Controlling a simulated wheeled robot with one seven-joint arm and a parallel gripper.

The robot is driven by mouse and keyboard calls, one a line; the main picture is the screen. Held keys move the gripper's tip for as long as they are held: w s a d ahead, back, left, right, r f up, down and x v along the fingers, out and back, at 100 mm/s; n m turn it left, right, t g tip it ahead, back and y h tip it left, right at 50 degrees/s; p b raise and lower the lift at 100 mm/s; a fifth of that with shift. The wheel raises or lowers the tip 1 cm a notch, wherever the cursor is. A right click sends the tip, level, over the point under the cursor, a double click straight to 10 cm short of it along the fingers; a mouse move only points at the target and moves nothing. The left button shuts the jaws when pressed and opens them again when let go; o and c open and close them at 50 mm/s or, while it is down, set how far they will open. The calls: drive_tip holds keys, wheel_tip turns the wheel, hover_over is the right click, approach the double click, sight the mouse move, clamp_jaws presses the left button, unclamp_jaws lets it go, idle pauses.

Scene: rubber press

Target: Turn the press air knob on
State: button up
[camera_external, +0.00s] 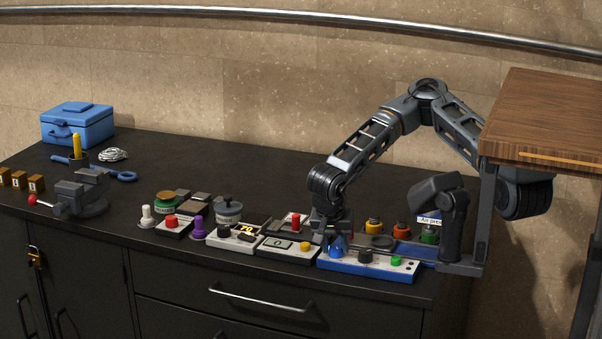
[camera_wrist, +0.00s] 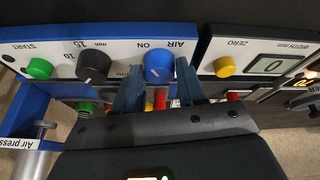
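The blue air knob (camera_wrist: 158,66) sits on the white press panel beside the letters AIR and ON, which appear upside down in the wrist view. In the external view the knob (camera_external: 336,246) is at the left end of the blue-edged air press (camera_external: 372,271). My gripper (camera_wrist: 158,72) is open, pointing at the panel. Its fingertips lie on either side of the knob in the wrist view, with narrow gaps showing; contact is not clear. In the external view my gripper (camera_external: 332,236) is just above the knob and partly hides it.
A black knob (camera_wrist: 94,67) and a green START button (camera_wrist: 39,69) share the panel. A width gauge with a yellow ZERO button (camera_wrist: 224,66) stands close beside it. The press's dark upright head (camera_external: 440,200) rises on the right. Several buttons and instruments crowd the bench's front edge.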

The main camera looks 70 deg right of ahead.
drive_tip(key=c, duration=0.6)
drive_tip(key=shift+f+n+b, duration=0.15)
drive_tip(key=shift+n+b, duration=0.25)
drive_tip(key=shift+b, duration=0.3)
drive_tip(key=shift+t, duration=0.3)
drive_tip(key=o, duration=1)
drive_tip(key=shift+o, duration=0.2)
drive_tip(key=shift+r, duration=0.2)
drive_tip(key=v, duration=0.7)
drive_tip(key=shift+a+r, duration=0.2)
drive_tip(key=shift+r, duration=0.15)
